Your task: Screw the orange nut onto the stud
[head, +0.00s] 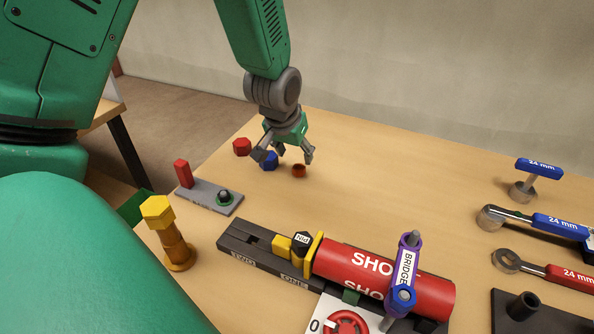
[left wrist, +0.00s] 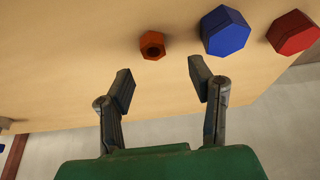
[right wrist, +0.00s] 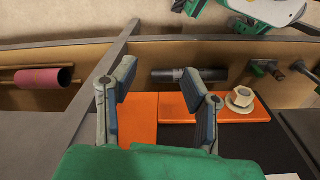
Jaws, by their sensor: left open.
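The small orange nut (head: 299,171) lies on the wooden table, and it also shows in the left wrist view (left wrist: 152,45) with its dark hole visible. My left gripper (head: 284,156) points down near it, with its fingers apart and empty; in the left wrist view (left wrist: 157,85) the nut lies beyond the fingertips. A grey plate (head: 203,194) carries a red block and a short dark stud (head: 224,196) with a green ring; its thread is too small to see. My right gripper (right wrist: 160,88) shows only in the right wrist view, fingers apart and nothing between them.
A blue hex nut (head: 268,162) and a red one (head: 242,147) lie beside the orange nut. A yellow bolt piece (head: 167,232) stands near my body. A red cylinder (head: 345,268) lies on a dark rail. Wrenches lie at right; the table's middle right is clear.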

